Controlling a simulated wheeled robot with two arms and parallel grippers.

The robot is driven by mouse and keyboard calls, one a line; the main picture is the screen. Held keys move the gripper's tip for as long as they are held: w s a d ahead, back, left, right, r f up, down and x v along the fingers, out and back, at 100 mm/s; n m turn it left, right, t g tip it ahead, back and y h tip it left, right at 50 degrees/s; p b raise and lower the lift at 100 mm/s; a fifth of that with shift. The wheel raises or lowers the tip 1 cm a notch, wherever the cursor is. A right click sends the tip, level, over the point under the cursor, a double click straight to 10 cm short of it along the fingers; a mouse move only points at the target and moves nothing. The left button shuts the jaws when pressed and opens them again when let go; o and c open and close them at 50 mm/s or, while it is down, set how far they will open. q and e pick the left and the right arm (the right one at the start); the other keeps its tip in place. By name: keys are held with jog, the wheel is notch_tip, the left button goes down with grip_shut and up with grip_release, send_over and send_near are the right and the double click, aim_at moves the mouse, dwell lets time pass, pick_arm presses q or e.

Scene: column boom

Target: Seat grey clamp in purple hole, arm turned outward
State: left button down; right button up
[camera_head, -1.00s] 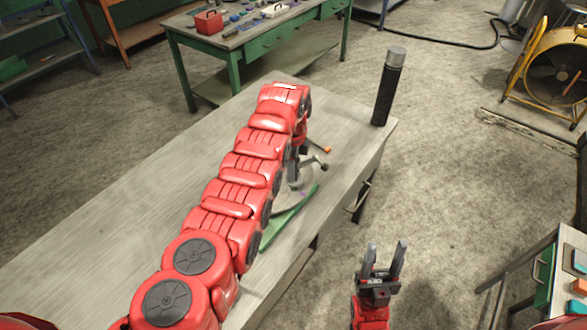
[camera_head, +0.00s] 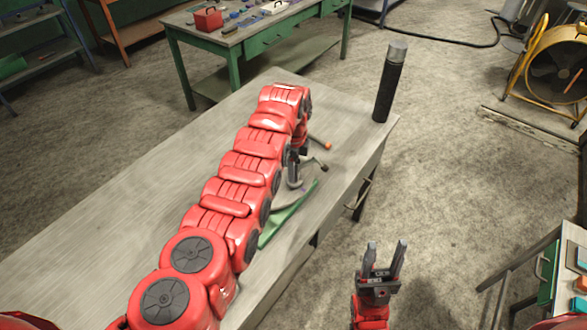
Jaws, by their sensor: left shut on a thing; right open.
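My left gripper (camera_head: 295,178) points down over the grey table, below the end of my red arm. It is shut, and what it grips is largely hidden behind the arm; I take it to be the grey clamp. A dark rod with an orange tip (camera_head: 327,146) and a short bar with a dark end (camera_head: 322,166) stick out to the right beside the gripper. I cannot tell which part is the clamp's arm. A tiny purple spot shows just below the gripper; the hole itself is not clear. My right gripper (camera_head: 382,262) is open and empty, away from the table.
A green strip (camera_head: 285,220) lies on the grey table (camera_head: 120,205) near its right edge. A black cylinder with a grey top (camera_head: 388,85) stands at the far corner. A green workbench (camera_head: 235,40) with tools is behind. A yellow fan (camera_head: 555,65) stands at right.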

pick_arm(q)
jog(key=shift+f+b, duration=0.85)
jog(key=shift+f, duration=0.3)
jog(key=shift+r, duration=0.1)
jog(key=c, duration=0.8)
grip_release()
